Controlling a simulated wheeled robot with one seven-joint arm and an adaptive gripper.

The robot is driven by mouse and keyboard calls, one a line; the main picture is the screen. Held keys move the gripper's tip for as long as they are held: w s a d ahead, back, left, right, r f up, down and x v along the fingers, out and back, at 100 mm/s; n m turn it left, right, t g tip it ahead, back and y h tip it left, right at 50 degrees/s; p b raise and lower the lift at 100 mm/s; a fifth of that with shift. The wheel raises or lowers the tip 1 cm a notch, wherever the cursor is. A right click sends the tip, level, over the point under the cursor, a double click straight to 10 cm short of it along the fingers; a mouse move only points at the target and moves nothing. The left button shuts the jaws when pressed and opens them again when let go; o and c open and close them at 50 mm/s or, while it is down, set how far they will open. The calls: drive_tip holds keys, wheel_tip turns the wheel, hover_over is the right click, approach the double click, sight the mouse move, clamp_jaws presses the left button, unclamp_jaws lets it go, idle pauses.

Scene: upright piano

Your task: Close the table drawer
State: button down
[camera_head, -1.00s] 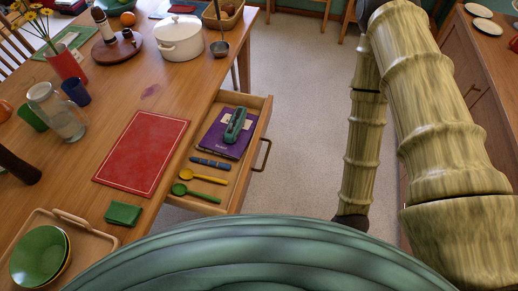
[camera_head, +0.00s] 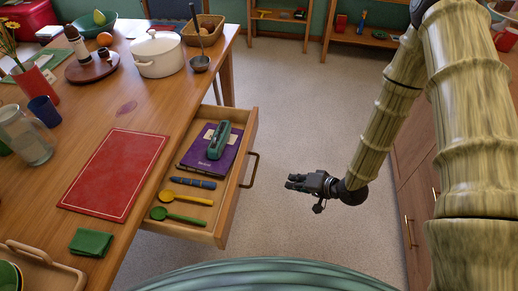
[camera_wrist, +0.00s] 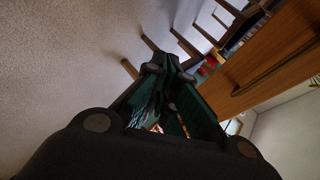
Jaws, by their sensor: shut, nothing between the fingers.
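The wooden table drawer (camera_head: 229,212) is pulled out from the table's right side in the head view. Its metal handle (camera_head: 251,170) is on the outer face. My gripper (camera_head: 290,182) is shut and empty. It points left toward the drawer front and appears to be a short gap right of the handle, not touching. The wrist view shows my closed fingers (camera_wrist: 172,68) in the middle. A wooden panel with a bar-like handle (camera_wrist: 275,72) slants at the right there and looks like the drawer front.
The drawer holds a purple book (camera_head: 194,155), a green stapler-like object (camera_head: 219,140), and yellow (camera_head: 186,198) and green (camera_head: 178,216) spoons. The table (camera_head: 120,107) carries a white pot (camera_head: 158,58) and a red mat (camera_head: 115,175). A cabinet (camera_head: 417,200) stands right. Bare floor (camera_head: 305,120) lies between.

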drive_tip(key=w+r+y+b, duration=0.4)
drive_tip(key=w, duration=0.2)
drive_tip(key=n+g+y+b, duration=0.1)
drive_tip(key=g+y+b, duration=0.2)
drive_tip(key=y+b, duration=0.2)
approach(250, 139)
drive_tip(key=x, duration=0.4)
drive_tip(key=b+x, duration=0.1)
drive_tip(key=x, duration=0.2)
drive_tip(key=shift+w+f, duration=0.2)
drive_tip(key=shift+f, duration=0.15)
